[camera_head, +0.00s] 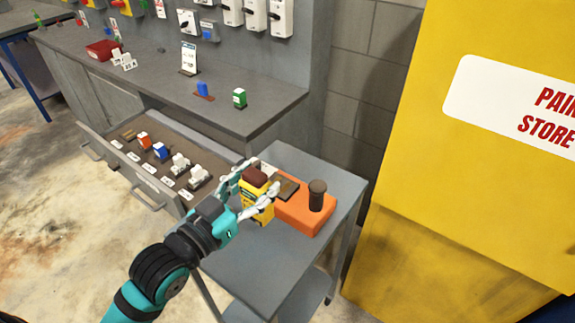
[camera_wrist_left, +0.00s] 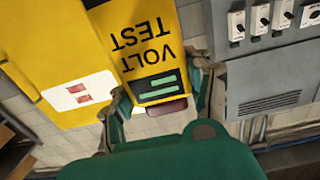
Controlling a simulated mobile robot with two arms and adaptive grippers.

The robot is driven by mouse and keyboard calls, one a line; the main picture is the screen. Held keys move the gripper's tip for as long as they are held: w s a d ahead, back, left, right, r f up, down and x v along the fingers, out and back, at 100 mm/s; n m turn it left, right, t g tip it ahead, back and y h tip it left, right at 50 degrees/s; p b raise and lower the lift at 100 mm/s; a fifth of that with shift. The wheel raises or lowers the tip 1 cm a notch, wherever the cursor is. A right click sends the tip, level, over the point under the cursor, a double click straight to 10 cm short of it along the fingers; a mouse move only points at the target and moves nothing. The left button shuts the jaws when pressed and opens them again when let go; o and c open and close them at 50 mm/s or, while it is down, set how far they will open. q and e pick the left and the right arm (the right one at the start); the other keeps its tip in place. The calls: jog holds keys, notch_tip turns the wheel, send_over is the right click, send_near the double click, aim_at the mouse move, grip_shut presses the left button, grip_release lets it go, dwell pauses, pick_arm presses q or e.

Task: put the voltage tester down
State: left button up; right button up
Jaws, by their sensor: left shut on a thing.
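The voltage tester (camera_head: 257,212) is a yellow block with a dark red-brown top, held above or beside the grey cart (camera_head: 248,262). I cannot tell if its base touches the cart. My left gripper (camera_head: 262,186) is shut on it, with a finger on each side. In the left wrist view the tester (camera_wrist_left: 146,35) shows "VOLT TEST" upside down and a green display, between the fingers of the left gripper (camera_wrist_left: 158,98). My right gripper is not in view.
An orange block (camera_head: 305,215) with a dark knob (camera_head: 317,195) sits on the cart close right of the tester. The cart's front is bare. An open drawer (camera_head: 150,180) with several small parts is at left, under the bench (camera_head: 265,105). A yellow cabinet (camera_head: 480,190) stands right.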

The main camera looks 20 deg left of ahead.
pick_arm(q)
jog(key=w+f+p, duration=0.1)
jog(key=w, duration=0.3)
jog(key=w+f, duration=0.2)
jog(key=w, duration=0.3)
jog(key=w+f+p, duration=0.1)
jog(key=w, duration=0.4)
jog(key=shift+d+f+p, duration=0.1)
jog(key=shift+f+p, duration=0.15)
jog(key=shift+p, duration=0.1)
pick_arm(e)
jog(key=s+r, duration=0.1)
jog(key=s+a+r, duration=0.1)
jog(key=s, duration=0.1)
pick_arm(q)
jog(key=shift+f, duration=0.2)
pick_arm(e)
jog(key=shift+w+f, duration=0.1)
pick_arm(q)
jog(key=o, duration=1.3)
jog(key=shift+o, duration=0.2)
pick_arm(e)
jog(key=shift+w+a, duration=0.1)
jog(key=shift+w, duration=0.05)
